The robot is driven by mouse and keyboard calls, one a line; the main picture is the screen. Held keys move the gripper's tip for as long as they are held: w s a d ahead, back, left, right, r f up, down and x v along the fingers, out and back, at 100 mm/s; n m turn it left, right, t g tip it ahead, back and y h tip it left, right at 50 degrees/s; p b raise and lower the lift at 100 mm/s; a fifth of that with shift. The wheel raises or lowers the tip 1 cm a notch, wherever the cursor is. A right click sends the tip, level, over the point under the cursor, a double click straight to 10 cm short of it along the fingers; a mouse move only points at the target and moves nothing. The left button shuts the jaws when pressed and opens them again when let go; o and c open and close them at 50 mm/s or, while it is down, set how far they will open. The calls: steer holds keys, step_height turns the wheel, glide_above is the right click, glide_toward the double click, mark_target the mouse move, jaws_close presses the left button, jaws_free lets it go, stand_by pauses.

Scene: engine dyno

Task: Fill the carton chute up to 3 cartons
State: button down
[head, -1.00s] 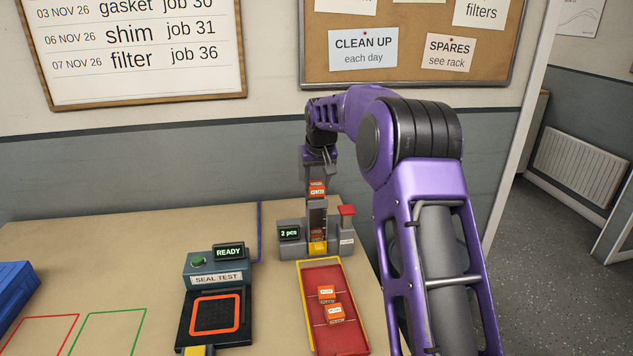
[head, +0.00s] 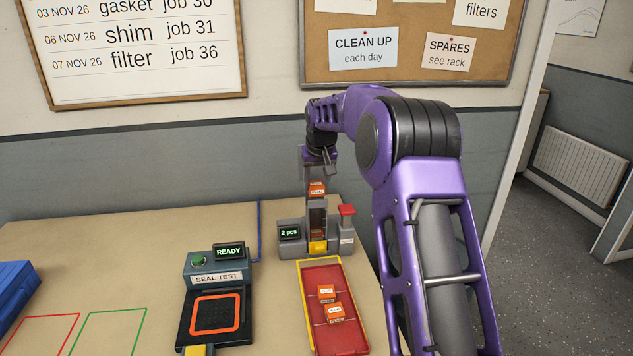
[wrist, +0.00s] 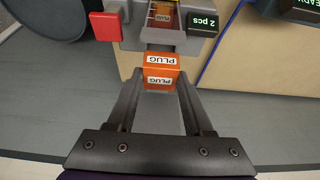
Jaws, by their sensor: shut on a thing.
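My gripper (wrist: 160,82) is shut on an orange carton labelled PLUG (wrist: 160,70), which sits between its fingertips. In the head view the held carton (head: 317,188) is at the upper end of the grey carton chute (head: 318,207); I cannot tell whether it touches the chute. The chute's display (head: 289,233) reads "2 pcs", and orange shows low inside the chute. The wrist view also shows an orange carton (wrist: 163,16) inside it. Two more orange cartons, one behind (head: 327,291) and one in front (head: 335,312), lie in the red tray (head: 346,342).
A blue bin (head: 14,290) and red and green outlines are at the far left. The table's back left is clear.

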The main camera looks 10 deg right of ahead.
mark_target(316, 194)
steer(key=shift+f+b, duration=1.05)
steer(key=shift+f, duration=0.9)
stand_by(0.4)
steer(key=shift+c, duration=1.1)
jaws_free()
steer(key=p+v, duration=0.1)
steer(key=v, duration=1.6)
steer(key=shift+r, duration=0.25)
